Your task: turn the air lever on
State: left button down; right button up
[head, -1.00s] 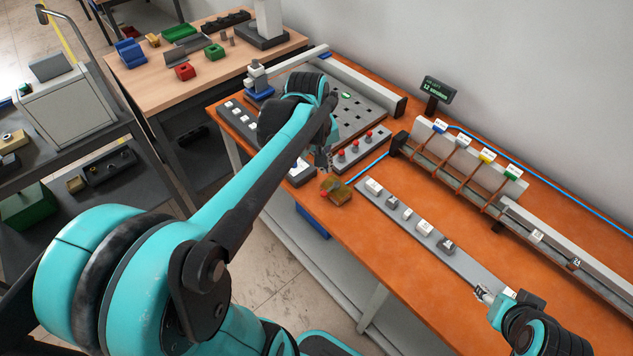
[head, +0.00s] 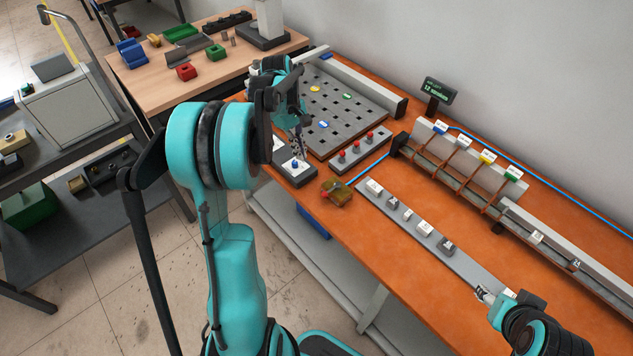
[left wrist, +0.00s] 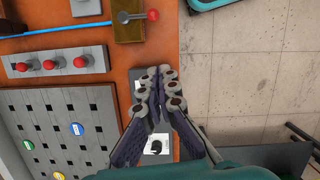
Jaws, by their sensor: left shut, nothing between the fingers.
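The air lever is a thin bar with a red ball knob (left wrist: 153,15) on a brass-coloured block (head: 338,197). In the left wrist view the bar lies roughly in line with the blue hose, its knob pointing toward the table edge. The block (left wrist: 128,29) stands near that edge. My left gripper (head: 301,151) is shut and empty, over the small dark panel beside the block. In the left wrist view its fingertips (left wrist: 153,76) are apart from the lever. My right gripper (head: 482,294) is at the grey strip's near end; its opening is too small to judge.
A strip with several red knobs (head: 357,150) and a slotted plate (head: 352,110) lie behind the block. A grey strip with white and grey switches (head: 425,230) runs to the right. Bare orange tabletop surrounds the block's front side.

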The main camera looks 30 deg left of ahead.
aim_at(331, 190)
pick_arm(q)
jog(key=b+x, duration=0.3)
jog(key=x, duration=0.6)
jog(key=shift+f, duration=0.4)
jog(key=d, duration=0.1)
jog(key=d+b, duration=0.1)
jog(key=d, duration=0.1)
jog(key=shift+s+d+f, duration=0.1)
jog(key=shift+s+f, duration=0.05)
jog(key=shift+f, duration=0.15)
jog(key=shift+d+b, duration=0.3)
jog(key=shift+d, duration=0.15)
jog(key=shift+s, duration=0.1)
